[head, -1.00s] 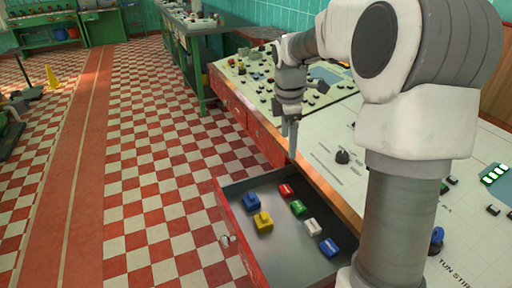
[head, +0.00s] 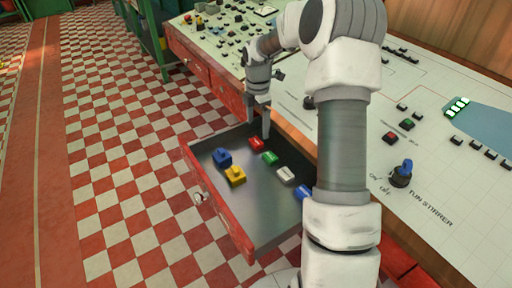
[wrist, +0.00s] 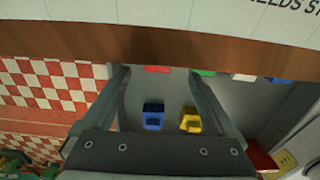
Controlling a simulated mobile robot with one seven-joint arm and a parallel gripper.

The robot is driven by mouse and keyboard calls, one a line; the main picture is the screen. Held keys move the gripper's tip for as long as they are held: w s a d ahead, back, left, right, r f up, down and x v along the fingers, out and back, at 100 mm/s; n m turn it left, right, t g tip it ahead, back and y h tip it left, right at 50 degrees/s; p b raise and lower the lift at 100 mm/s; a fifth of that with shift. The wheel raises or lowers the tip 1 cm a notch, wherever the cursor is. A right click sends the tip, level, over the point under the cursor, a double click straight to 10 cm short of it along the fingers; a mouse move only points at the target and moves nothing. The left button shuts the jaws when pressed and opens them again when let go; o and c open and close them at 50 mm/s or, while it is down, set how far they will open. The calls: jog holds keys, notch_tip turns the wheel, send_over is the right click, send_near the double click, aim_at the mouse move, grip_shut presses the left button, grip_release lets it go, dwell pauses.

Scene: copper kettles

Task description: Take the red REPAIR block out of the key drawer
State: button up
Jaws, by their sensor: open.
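The key drawer (head: 222,222) is pulled out below the console. The red block (head: 256,144) lies on its floor at the far end, by the console edge; its label is too small to read. My gripper (head: 266,132) points down beside the red block, seemingly just above it; I cannot tell whether they touch. In the wrist view the fingers (wrist: 158,75) are spread and empty. The red block (wrist: 158,69) shows between the tips, partly cut off by the wooden console edge.
Green (head: 270,158), white (head: 286,174) and blue (head: 303,192) blocks continue the row beside the red one. Another blue block (head: 222,158) and a yellow block (head: 236,176) lie nearer the drawer front. The wooden console edge (wrist: 150,42) overhangs the drawer's back.

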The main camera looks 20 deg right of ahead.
aim_at(255, 141)
jog(key=f+b, duration=0.1)
jog(key=f, duration=0.3)
jog(key=f+b, duration=0.1)
jog(key=f, duration=0.1)
jog(key=shift+a+f+b, duration=0.25)
jog(key=shift+a+b, duration=0.1)
jog(key=shift+a, duration=0.05)
jog(key=c, duration=1.4)
